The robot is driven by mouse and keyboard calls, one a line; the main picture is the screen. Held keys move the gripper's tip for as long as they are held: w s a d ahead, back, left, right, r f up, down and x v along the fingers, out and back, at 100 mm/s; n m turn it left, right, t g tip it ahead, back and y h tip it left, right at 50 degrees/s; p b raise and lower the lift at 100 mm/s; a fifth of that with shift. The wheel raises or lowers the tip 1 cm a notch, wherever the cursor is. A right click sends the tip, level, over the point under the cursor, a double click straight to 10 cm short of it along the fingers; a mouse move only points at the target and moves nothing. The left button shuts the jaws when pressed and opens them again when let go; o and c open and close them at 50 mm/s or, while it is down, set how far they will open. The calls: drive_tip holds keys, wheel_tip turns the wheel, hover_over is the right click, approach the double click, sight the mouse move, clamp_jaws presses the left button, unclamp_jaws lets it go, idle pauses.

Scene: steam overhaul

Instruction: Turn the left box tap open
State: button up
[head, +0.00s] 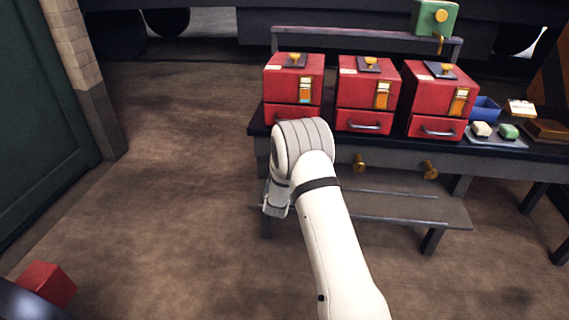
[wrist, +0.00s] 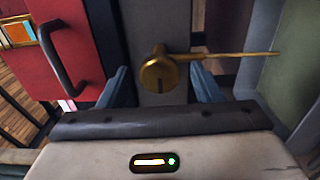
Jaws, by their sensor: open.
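Three red boxes stand in a row on the bench: the left box (head: 293,82), the middle box (head: 366,90) and the right box (head: 438,98). Brass taps show on the bench front below the middle box (head: 360,162) and the right box (head: 430,169). The matching place below the left box is hidden behind my arm in the head view. In the wrist view a brass tap (wrist: 158,74) with a round, slotted end and a thin lever pointing right lies between the two fingers. My gripper (wrist: 162,88) is open around it; contact cannot be told.
A red box front with a dark handle (wrist: 62,58) is close on the left in the wrist view. A green box (head: 434,18) stands on the rear shelf. A blue bin (head: 486,108) and a tray (head: 496,142) are at the right.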

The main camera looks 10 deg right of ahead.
drive_tip(key=p+v, duration=0.1)
drive_tip(key=v, duration=0.6)
drive_tip(key=shift+s+a+p, duration=0.15)
drive_tip(key=shift+s+p, duration=0.2)
drive_tip(key=shift+p, duration=0.05)
drive_tip(key=s+r+m+g+y+p, duration=0.25)
drive_tip(key=r+p, duration=0.25)
drive_tip(key=r, duration=0.4)
drive_tip(key=s+a+r+m+g+y+p, duration=0.15)
drive_tip(key=s+r+p, duration=0.3)
drive_tip(key=r, duration=0.55)
drive_tip(key=s+r+m+g+y+p, duration=0.25)
drive_tip(key=r+p, duration=0.25)
drive_tip(key=r, duration=0.4)
drive_tip(key=s+d+r+m+g+p, duration=0.2)
drive_tip(key=s+r+m+g+p, duration=0.2)
drive_tip(key=s, duration=1.1)
drive_tip(key=s+d+r+m+g+p, duration=0.2)
drive_tip(key=s+r+m+g+p, duration=0.2)
drive_tip(key=s+r+p, duration=0.4)
drive_tip(key=s+r+h, duration=0.1)
drive_tip(key=s+r, duration=0.4)
drive_tip(key=s, duration=0.3)
drive_tip(key=shift+s+p, duration=0.2)
drive_tip(key=shift+p, duration=0.2)
